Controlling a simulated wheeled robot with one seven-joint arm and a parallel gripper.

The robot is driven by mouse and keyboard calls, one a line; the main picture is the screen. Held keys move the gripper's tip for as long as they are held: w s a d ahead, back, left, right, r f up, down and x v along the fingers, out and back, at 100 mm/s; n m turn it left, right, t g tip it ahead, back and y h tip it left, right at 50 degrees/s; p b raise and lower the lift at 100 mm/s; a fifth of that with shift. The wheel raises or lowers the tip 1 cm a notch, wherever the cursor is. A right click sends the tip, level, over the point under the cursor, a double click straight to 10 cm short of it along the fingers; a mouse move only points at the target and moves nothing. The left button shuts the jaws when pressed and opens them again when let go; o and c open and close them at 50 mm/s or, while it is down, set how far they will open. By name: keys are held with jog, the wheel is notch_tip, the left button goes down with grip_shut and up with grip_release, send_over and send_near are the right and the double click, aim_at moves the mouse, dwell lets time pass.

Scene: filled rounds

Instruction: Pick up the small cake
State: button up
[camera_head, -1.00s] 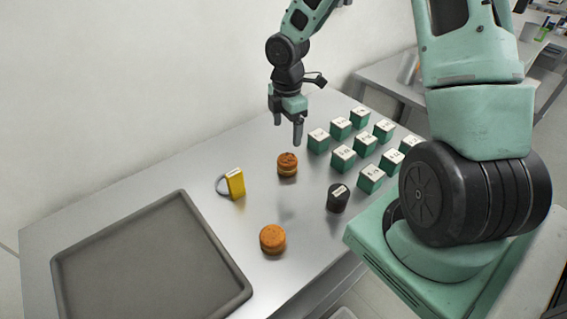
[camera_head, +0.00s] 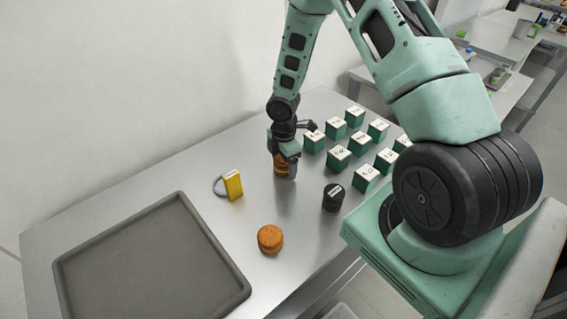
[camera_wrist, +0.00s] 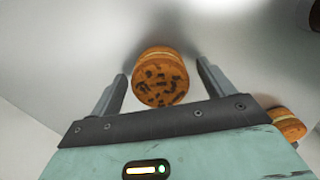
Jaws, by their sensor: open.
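A small round cake (camera_head: 281,168), orange-brown with a pale filling layer, stands on the metal table at the back, partly hidden by my gripper in the head view. My gripper (camera_head: 284,172) is lowered around it. In the wrist view the cake (camera_wrist: 160,78) has dark chips on top and sits between the two open fingers of my gripper (camera_wrist: 160,80), with a gap on each side. A second, plainer orange round cake (camera_head: 270,239) stands nearer the front edge. It also shows at the right edge of the wrist view (camera_wrist: 287,124).
Several green boxes with white tops (camera_head: 338,157) stand right of my gripper. A black cylinder (camera_head: 333,197) stands in front of them. A large empty dark tray (camera_head: 150,275) lies at the front left.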

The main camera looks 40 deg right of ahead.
jog(key=shift+f, duration=0.15)
jog(key=c, duration=0.8)
jog(key=shift+o, duration=0.2)
